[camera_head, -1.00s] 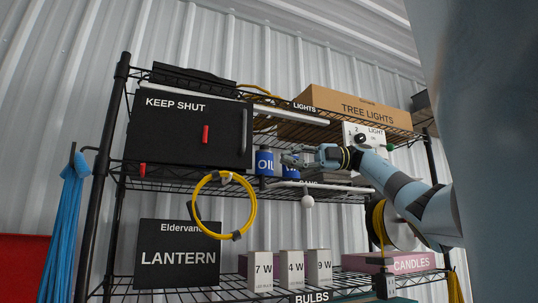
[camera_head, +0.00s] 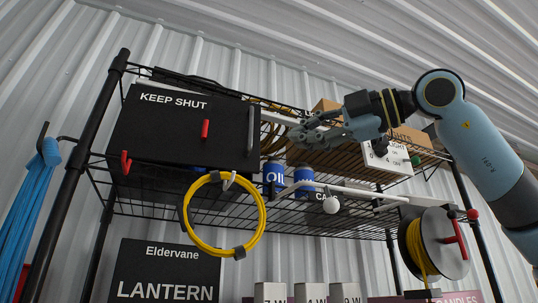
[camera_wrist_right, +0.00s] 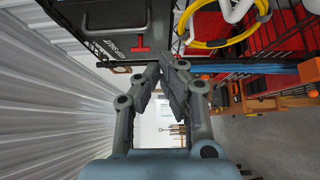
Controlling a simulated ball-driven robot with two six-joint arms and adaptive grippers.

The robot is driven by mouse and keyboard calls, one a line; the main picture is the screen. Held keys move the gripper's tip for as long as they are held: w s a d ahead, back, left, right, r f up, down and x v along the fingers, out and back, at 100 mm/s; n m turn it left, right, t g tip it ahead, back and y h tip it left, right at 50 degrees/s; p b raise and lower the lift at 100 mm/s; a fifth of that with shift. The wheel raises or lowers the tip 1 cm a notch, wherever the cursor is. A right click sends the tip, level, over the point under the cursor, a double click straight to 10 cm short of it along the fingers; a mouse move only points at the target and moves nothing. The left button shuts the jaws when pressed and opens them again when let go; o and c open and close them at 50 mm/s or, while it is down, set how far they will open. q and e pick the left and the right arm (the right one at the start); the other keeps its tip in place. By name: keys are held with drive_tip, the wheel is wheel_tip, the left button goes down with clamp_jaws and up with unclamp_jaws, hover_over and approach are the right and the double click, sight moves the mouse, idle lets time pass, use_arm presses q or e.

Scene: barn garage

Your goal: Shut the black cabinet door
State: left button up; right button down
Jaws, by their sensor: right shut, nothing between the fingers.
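The black cabinet door (camera_head: 160,135), marked KEEP SHUT, is on the upper left of the shelf rack. It has a red upright handle (camera_head: 205,130) and a grey bar handle (camera_head: 251,130) near its right edge. I cannot tell how far it stands from its frame. My right gripper (camera_head: 308,131) is shut and empty, right of the door and apart from it, before the upper shelf. In the right wrist view, the fingertips (camera_wrist_right: 168,66) are together, below the door's dark face (camera_wrist_right: 115,20). My left gripper is not in view.
A yellow cable loop (camera_head: 260,215) hangs below the door's right side. Blue cans (camera_head: 273,174) and a white rod with a ball (camera_head: 331,205) are below my gripper. A cable reel (camera_head: 440,245) is at the right. A red hook (camera_head: 126,163) is at lower left.

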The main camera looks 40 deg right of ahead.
drive_tip(key=p, duration=0.6)
approach(241, 162)
drive_tip(key=a, duration=0.4)
drive_tip(key=w, duration=0.1)
drive_tip(key=w+d+p, duration=0.1)
drive_tip(key=w, duration=0.2)
drive_tip(key=shift+d+r+p, duration=0.1)
drive_tip(key=shift+d+p, duration=0.2)
drive_tip(key=shift+d, duration=0.1)
drive_tip(key=shift+w+d, duration=0.1)
drive_tip(key=shift+w, duration=0.2)
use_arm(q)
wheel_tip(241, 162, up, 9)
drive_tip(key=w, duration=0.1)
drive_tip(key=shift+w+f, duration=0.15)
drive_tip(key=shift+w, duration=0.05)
